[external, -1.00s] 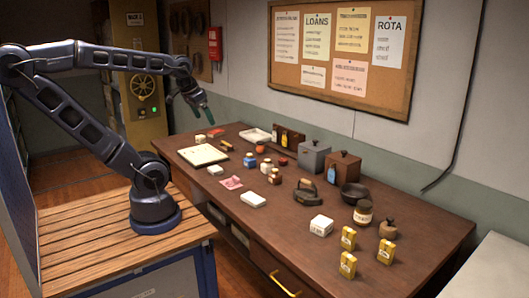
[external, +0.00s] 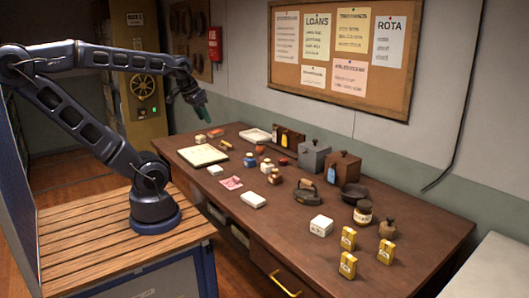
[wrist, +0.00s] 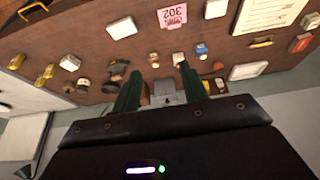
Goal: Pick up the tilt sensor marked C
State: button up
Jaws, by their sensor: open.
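Three small yellow units with pale labels stand at the near right of the brown desk: one behind (external: 348,238), one to the right (external: 387,250) and one in front (external: 347,264). Their letters are too small to read, so I cannot tell which, if any, is the tilt sensor marked C. Yellow units also show at the left of the wrist view (wrist: 47,71). My gripper (external: 203,111) is open and empty, with green fingers, in the air above the far left of the desk. In the wrist view its fingers (wrist: 159,69) are spread apart, well away from the yellow units.
A white box (external: 321,225), a labelled jar (external: 363,212), a brown pouch (external: 388,229) and a dark bowl (external: 353,192) stand near the yellow units. The desk's front right is bare.

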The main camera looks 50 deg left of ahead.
jog(key=w+d+r+m, duration=0.2)
jog(key=w+d+m, duration=0.3)
jog(key=w+d, duration=0.75)
jog(key=w+d+f+m+g+h, duration=0.1)
jog(key=w+d+f+m, duration=0.1)
jog(key=w+d, duration=0.45)
jog(key=w+d+f+m+h, duration=0.1)
jog(key=w+d+f+m, duration=0.15)
jog(key=w+d, duration=0.35)
jog(key=m+g+h, duration=0.2)
jog(key=m+g, duration=0.2)
jog(key=m, duration=0.5)
send_near(390, 264)
jog(key=shift+n+h, duration=0.25)
jog(key=shift+h, duration=0.05)
jog(key=shift+a+x, duration=0.2)
jog(key=shift+x, duration=1.45)
jog(key=shift+a+x, duration=0.2)
jog(key=shift+x, duration=1.45)
jog(key=shift+w+f, duration=0.1)
jog(key=shift+f, duration=0.05)
grip_shut()
